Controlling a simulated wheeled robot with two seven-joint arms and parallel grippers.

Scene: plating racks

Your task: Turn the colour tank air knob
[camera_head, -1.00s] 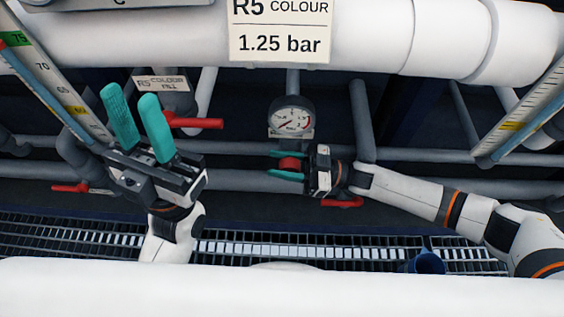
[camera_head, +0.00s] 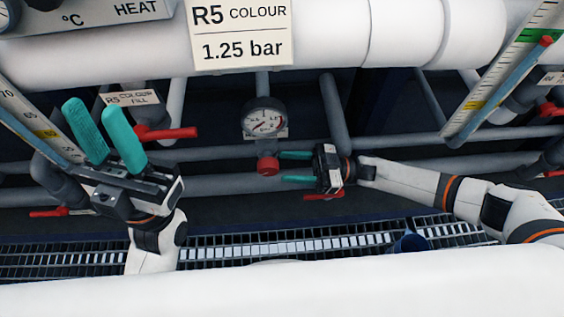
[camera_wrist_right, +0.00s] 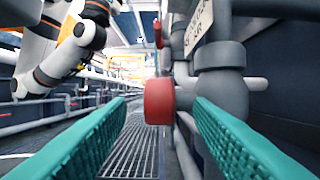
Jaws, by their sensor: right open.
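The red air knob (camera_head: 267,165) sits on the pipe below a round pressure gauge (camera_head: 263,119), under the sign "R5 COLOUR 1.25 bar" (camera_head: 240,34). My right gripper (camera_head: 284,168) is open, its teal fingers pointing left, with the tips just right of the knob and apart from it. In the right wrist view the knob (camera_wrist_right: 159,101) shows ahead, between the two spread fingers (camera_wrist_right: 160,108). My left gripper (camera_head: 100,130) is open and empty at the left, its teal fingers pointing up, near the red lever of the colour fill valve (camera_head: 166,133).
Grey pipes (camera_head: 215,152) run behind the grippers. A red handle (camera_head: 323,196) is below my right gripper. A large white pipe (camera_head: 400,278) crosses the front, and metal grating (camera_head: 310,241) lies below. Graduated level gauges stand left and right.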

